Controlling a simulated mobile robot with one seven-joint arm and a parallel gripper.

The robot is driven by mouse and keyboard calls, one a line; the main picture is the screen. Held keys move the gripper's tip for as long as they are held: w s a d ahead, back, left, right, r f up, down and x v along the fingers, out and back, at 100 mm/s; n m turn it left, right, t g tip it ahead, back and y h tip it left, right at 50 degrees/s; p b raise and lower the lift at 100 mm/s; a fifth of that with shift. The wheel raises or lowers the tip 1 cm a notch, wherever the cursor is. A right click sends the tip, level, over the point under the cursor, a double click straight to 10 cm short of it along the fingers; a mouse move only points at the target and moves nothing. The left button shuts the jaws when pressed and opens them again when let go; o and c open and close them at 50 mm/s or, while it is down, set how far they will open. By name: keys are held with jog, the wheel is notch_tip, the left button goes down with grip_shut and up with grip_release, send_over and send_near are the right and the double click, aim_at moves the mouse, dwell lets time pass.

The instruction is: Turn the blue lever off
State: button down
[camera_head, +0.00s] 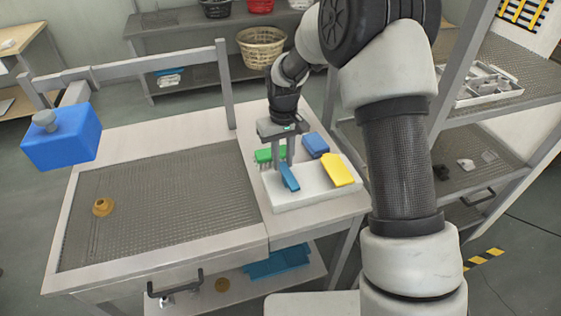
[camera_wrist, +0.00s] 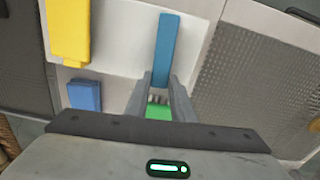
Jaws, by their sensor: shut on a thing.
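The blue lever (camera_head: 289,178) is a flat bar on a white panel (camera_head: 310,195), on the right part of the table. My gripper (camera_head: 284,162) points down at its far end and is shut on it. In the wrist view the blue lever (camera_wrist: 166,45) runs away from between my two fingertips (camera_wrist: 161,82). Its gripped end is partly hidden by the fingers. A yellow lever (camera_head: 339,170) is on the same panel, to the right of the blue one; it also shows in the wrist view (camera_wrist: 69,28).
A green brush-like object (camera_head: 265,156) and a blue block (camera_head: 315,143) lie just behind the panel. A mesh-floored basin (camera_head: 160,205) with a small brown ring (camera_head: 103,207) is to the left. Shelving (camera_head: 480,120) stands close on the right.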

jog(key=shift+d+m, duration=0.15)
jog(key=shift+m, duration=0.25)
jog(key=shift+w, duration=0.1)
jog(key=c, duration=1.5)
grip_release()
notch_tip(320, 180, up, 18)
jog(key=shift+f, duration=0.25)
